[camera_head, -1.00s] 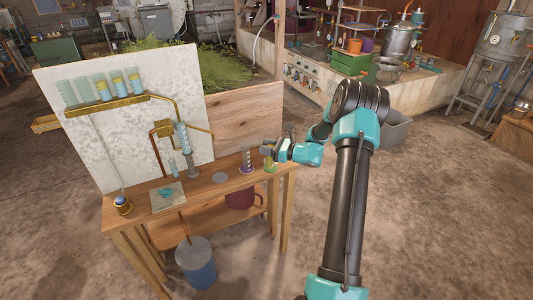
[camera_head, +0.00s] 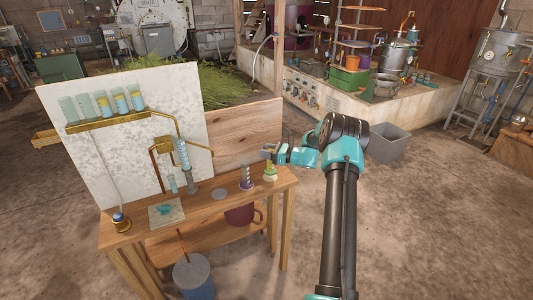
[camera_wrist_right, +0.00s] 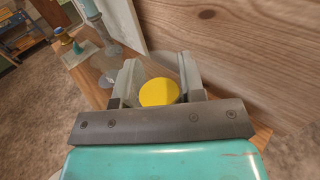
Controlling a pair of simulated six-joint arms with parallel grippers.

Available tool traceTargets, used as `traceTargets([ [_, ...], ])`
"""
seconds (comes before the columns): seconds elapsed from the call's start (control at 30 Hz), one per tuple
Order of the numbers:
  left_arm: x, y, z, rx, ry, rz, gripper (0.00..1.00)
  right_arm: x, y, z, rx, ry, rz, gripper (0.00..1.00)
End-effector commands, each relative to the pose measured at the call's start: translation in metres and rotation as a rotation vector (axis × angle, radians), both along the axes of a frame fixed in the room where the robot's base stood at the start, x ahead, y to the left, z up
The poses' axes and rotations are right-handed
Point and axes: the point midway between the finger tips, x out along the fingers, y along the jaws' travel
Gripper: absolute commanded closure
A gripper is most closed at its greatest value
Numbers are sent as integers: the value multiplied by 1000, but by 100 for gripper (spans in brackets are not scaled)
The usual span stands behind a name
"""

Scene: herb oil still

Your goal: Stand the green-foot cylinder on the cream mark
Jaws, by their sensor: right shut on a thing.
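My right gripper (camera_head: 268,154) is at the right end of the wooden bench and shut on the upright green-foot cylinder (camera_head: 270,168). In the right wrist view, its round yellow top (camera_wrist_right: 160,92) sits between the two fingers (camera_wrist_right: 158,80). A pale cream patch (camera_head: 270,179) shows directly below the green foot on the bench. It looks like a mark, with the foot slightly above it, but the gap is too small to be sure. A flat grey disc (camera_head: 219,193) lies further left on the bench. My left gripper is not in view.
A purple-foot spiral cylinder (camera_head: 247,178) stands just left of the held one. The wooden back panel (camera_head: 245,135) rises behind. A grey square tile (camera_head: 166,213) and glass tubes (camera_head: 181,153) are further left. The bench (camera_head: 225,205) is bare near the grey disc.

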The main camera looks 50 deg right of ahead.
Motion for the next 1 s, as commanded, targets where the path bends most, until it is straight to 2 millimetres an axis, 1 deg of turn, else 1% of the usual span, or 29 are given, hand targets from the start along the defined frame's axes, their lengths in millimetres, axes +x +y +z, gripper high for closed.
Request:
traceTargets([
  [0.17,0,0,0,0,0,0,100,1,-1,0,-1,0,0,92],
  [0.3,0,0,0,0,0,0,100,5,-5,-1,-2,-1,0,92],
  [0.5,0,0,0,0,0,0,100,4,-5,-23,0,1,-1,92],
  [0.67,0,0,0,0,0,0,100,4,-5,-34,0,0,-1,92],
  [1.0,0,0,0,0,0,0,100,4,-5,-36,-1,0,-1,92],
])
